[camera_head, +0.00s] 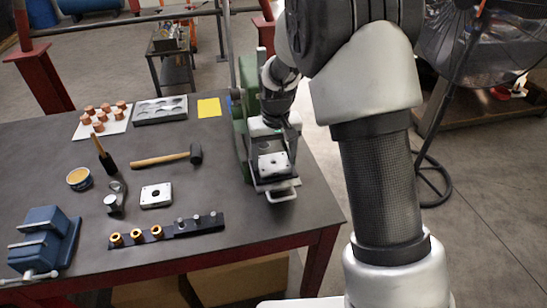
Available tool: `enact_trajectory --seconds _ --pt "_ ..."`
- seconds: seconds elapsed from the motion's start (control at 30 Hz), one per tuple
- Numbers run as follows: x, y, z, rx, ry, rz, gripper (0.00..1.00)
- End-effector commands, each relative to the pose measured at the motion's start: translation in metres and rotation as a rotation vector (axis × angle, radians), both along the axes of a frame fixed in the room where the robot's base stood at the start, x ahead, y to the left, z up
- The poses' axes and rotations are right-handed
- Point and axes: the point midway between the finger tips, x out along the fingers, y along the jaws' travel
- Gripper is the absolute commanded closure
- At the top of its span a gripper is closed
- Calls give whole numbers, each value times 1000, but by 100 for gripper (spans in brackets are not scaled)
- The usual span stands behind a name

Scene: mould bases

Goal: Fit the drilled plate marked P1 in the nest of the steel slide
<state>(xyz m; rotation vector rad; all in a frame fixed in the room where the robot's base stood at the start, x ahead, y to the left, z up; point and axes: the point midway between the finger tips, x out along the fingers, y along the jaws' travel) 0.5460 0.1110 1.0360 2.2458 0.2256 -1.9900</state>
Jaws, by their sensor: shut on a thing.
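A pale drilled plate (272,164) with a dark centre hole and small corner holes is at the steel slide (283,187) of the green press. My gripper (284,146) reaches down from behind and is shut on the far edge of this plate. I cannot tell whether the plate is seated in the nest or just above it; the plate and my gripper hide the nest. A second drilled plate (156,195) lies flat on the table. The marking P1 is too small to read on either plate.
The green press (249,92) stands close beside my gripper. The slide's handle (283,196) sticks out in front. A hammer (165,158), a dark rail (168,231) with bushings and pins, a blue vise (43,240) and a yellow sheet (209,107) are on the table.

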Motion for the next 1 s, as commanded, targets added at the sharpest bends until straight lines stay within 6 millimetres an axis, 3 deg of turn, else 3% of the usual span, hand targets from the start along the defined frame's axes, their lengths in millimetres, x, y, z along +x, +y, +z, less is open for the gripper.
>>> enact_trajectory --seconds 0.53,0.57,0.67,1.0 --pt "0 0 -5 0 -1 0 64" --pt "0 0 -5 0 -1 0 27" --pt "0 0 -5 0 -1 0 10" --pt "0 0 -6 0 2 0 8"
